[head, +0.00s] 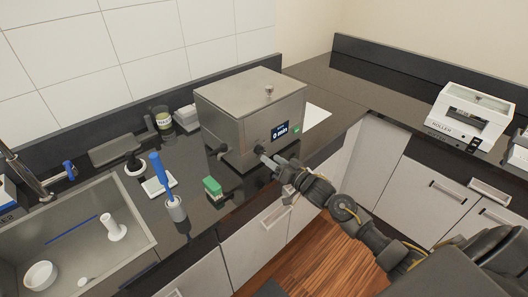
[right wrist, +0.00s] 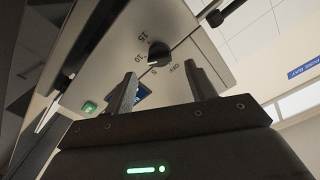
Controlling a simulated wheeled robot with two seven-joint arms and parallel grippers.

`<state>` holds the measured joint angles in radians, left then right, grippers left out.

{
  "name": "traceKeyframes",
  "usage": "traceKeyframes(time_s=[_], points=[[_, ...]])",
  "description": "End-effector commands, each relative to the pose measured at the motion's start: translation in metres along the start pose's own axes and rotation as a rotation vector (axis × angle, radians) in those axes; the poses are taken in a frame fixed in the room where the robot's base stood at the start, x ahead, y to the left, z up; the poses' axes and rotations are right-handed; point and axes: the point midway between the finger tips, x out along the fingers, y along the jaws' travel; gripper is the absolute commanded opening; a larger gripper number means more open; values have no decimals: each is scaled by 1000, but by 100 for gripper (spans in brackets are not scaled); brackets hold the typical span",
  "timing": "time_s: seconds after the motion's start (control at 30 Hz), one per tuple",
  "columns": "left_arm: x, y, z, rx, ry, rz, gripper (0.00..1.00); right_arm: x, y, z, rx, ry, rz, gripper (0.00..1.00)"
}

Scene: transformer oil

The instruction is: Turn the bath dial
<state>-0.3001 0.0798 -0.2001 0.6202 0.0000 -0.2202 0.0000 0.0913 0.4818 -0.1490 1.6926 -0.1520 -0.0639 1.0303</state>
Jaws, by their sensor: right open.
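The bath is a steel box (head: 250,110) on the dark counter, with a small display (head: 280,130) reading 0 min. Its dial (right wrist: 159,54) is a dark round knob on the front panel, with OFF and numbers such as 10 and 15 around it. I cannot tell its exact setting. My right gripper (head: 268,160) is at the bath's front, low and near the dial. In the right wrist view its two fingers (right wrist: 160,76) are apart and empty, with the dial just beyond the gap between them. My left gripper is not in view.
A green-topped block (head: 212,186) and a blue-handled brush in a holder (head: 175,205) stand left of the bath. A sink (head: 75,245) is at the far left. A white roller machine (head: 470,118) stands on the right counter. The counter behind it is clear.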

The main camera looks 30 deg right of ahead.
Motion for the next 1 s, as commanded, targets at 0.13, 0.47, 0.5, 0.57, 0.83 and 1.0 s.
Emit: traceKeyframes(time_s=[0.13, 0.47, 0.5, 0.57, 0.83, 1.0], points=[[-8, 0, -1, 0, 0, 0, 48, 27, -1, -2, 1, 1, 0, 56], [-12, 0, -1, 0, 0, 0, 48, 51, 0, 0, -1, 0, 0, 56], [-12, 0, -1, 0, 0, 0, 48, 52, 0, 0, -1, 0, 0, 56], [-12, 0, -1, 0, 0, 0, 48, 52, 0, 0, -1, 0, 0, 56], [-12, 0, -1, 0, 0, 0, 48, 52, 0, 0, -1, 0, 0, 39], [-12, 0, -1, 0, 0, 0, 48, 51, 0, 0, -1, 0, 0, 16]])
